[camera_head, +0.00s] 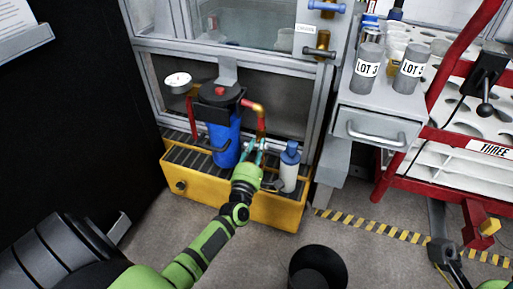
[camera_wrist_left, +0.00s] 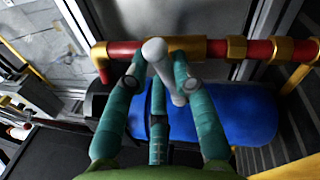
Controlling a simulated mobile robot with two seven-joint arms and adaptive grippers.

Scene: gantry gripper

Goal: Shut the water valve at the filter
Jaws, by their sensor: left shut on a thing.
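The blue filter housing (camera_head: 224,137) with a black head and red top stands over the yellow crate's grating. Red pipe and brass fittings run down its right side. In the left wrist view, the red pipe (camera_wrist_left: 124,49) crosses the view with the brass valve body (camera_wrist_left: 187,47) on it. A pale grey valve lever (camera_wrist_left: 160,62) comes off the valve body, slanting across the pipe's line. My left gripper (camera_head: 254,148) reaches in beside the filter; its teal fingers (camera_wrist_left: 155,85) are shut on the lever. The lever is partly hidden by the fingers.
The yellow crate (camera_head: 270,211) surrounds the filter's foot. A grey bottle with a blue cap (camera_head: 289,167) stands close right of my left gripper. A grey drawer unit (camera_head: 378,126) and red rack (camera_head: 433,125) are to the right.

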